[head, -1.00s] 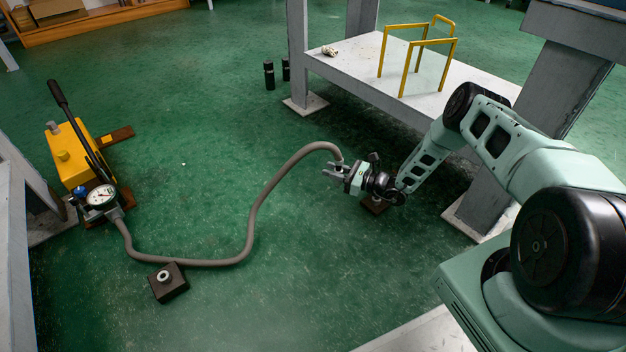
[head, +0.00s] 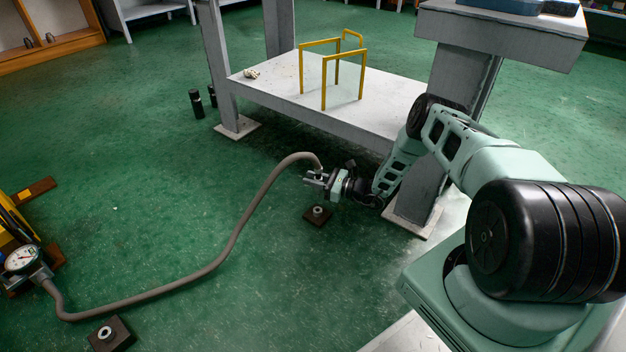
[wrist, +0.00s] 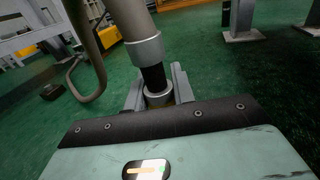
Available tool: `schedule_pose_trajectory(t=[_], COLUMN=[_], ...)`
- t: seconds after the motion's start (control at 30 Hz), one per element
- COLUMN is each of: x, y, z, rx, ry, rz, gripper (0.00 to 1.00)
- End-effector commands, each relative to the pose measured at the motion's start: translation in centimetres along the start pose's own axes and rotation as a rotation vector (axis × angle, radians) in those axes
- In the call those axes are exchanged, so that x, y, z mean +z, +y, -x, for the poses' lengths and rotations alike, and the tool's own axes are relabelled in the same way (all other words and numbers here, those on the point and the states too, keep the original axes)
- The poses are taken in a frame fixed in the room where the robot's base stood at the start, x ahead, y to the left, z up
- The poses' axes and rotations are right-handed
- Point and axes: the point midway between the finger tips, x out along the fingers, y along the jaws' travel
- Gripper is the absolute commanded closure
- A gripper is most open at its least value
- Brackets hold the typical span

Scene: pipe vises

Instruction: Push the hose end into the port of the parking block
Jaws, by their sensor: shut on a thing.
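The grey hose (head: 240,225) runs from the gauge across the floor and arches up to my gripper (head: 312,179). My gripper is shut on the hose end (wrist: 152,75), which has a silver collar, a black section and a silver ring between the fingers. A dark block with a light ring-shaped port (head: 317,214) lies on the floor just below my gripper. The hose end is above it and apart from it. A second similar block (head: 108,335) lies at the lower left, beside the hose. I cannot tell which one is called the parking block.
The yellow pump with its gauge (head: 22,259) stands at the left edge. A grey bench with a low shelf (head: 270,85) and yellow frame (head: 340,70) is behind my arm; its leg (head: 430,180) is close to it. Two black cylinders (head: 197,104) stand on the floor. The middle floor is open.

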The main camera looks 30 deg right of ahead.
Motion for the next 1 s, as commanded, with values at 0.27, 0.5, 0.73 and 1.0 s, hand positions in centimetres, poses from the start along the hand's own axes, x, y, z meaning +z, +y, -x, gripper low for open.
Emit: schedule_pose_trajectory(t=[0.27, 0.5, 0.73, 1.0], x=[-1.7, -4.1, -5.6, -5.7], y=[-0.1, 0.0, 0.0, 0.0], z=[0.0, 0.1, 0.0, 0.0], rx=[-0.002, -0.002, -0.001, -0.001], ry=[-0.001, -0.001, -0.001, -0.001], rz=[-0.001, -0.001, 0.0, 0.0], gripper=[1.0, 1.0, 1.0, 1.0])
